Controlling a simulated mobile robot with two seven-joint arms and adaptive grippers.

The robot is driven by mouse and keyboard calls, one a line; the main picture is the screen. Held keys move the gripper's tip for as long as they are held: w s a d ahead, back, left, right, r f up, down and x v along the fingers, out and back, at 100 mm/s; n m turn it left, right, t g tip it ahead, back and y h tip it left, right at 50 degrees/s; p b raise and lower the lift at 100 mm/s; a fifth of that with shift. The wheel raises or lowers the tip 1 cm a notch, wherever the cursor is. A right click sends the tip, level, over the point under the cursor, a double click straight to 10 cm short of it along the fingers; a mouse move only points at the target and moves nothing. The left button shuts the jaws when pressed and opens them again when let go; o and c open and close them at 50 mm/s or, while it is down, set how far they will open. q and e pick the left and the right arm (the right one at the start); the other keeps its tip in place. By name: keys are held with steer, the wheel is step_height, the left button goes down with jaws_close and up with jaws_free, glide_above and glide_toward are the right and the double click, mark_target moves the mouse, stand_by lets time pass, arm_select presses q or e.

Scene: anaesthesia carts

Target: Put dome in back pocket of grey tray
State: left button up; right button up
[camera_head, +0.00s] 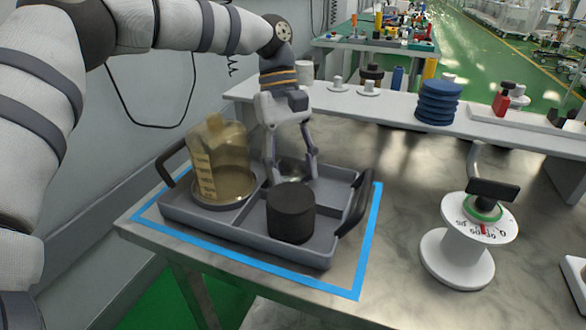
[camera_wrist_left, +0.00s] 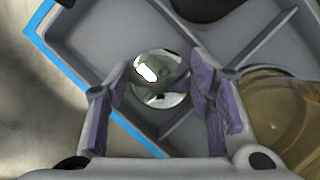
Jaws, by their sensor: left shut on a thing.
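The grey tray (camera_head: 235,234) lies on the metal table inside a blue tape outline. The dome (camera_head: 290,170) is small, shiny and clear, and shows between my left fingertips at the tray's back pocket. In the left wrist view the dome (camera_wrist_left: 158,78) shows as a round reflective shape between the fingers, with the tray's dividers around it. My left gripper (camera_head: 291,177) points down and is shut on the dome. The fingers partly hide it, and I cannot tell if it touches the pocket floor. My right gripper is not in view.
An amber jug (camera_head: 218,160) stands in the tray's left pocket and a black cylinder (camera_head: 290,212) in the front right one. Black handles rise at both tray ends. A white dial scale (camera_head: 478,218) stands right. A shelf with blue discs (camera_head: 438,102) runs behind.

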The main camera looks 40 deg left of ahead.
arm_select(q)
steer(key=shift+s+f, duration=0.2)
steer(key=shift+f, duration=0.6)
steer(key=o, duration=1)
steer(key=shift+c, duration=0.2)
steer(key=shift+d+f, duration=0.1)
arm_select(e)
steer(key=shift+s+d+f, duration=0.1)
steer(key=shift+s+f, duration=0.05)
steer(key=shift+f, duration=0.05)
arm_select(q)
steer(key=shift+w+r, duration=0.1)
steer(key=shift+r, duration=0.3)
steer(key=b+v, duration=0.1)
steer(key=v, duration=1.2)
steer(key=shift+d, duration=0.15)
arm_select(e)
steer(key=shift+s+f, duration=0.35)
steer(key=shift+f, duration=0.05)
